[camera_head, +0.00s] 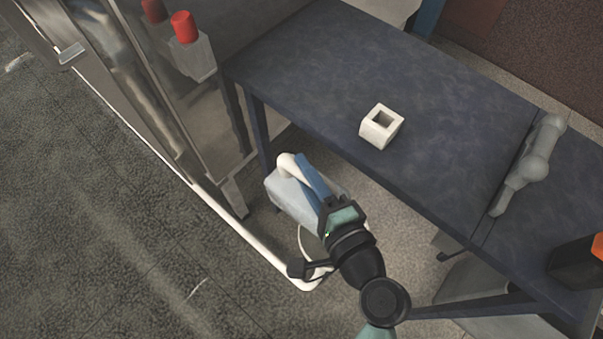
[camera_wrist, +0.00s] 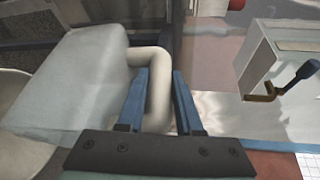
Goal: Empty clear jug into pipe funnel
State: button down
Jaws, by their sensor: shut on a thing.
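The clear jug (camera_head: 296,203) is a pale, translucent box-shaped vessel with a thick cream handle (camera_head: 285,163). It is held off the floor, tilted, between the machine and the table. My gripper (camera_head: 312,174) is shut on the handle. In the wrist view the blue fingers (camera_wrist: 154,100) stand on either side of the handle (camera_wrist: 155,75), and the jug body (camera_wrist: 75,85) extends left. A cream curved rim (camera_head: 301,240) shows below the jug, mostly hidden by it and my arm; a rounded pale rim (camera_wrist: 14,125) is also at the wrist view's left edge. I cannot tell whether either is the pipe funnel. The jug's contents are not visible.
A dark table (camera_head: 300,70) carries a white block with a square hole (camera_head: 378,132) and a grey lumpy object (camera_head: 535,160). A metal-and-glass machine with a red knob (camera_head: 184,27) stands left. A blue lever (camera_wrist: 302,75) shows at the wrist view's right. Open floor lies left.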

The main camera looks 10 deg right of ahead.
jog(key=shift+s+d+f+t+b, duration=0.35)
jog(key=shift+s+t+b, duration=0.15)
jog(key=shift+b, duration=1.2)
jog(key=shift+s+d+r+m+b, duration=0.1)
jog(key=shift+s+d+m+b, duration=0.15)
jog(key=shift+b, duration=0.35)
jog(key=shift+t, duration=0.3)
jog(key=shift+r, duration=0.1)
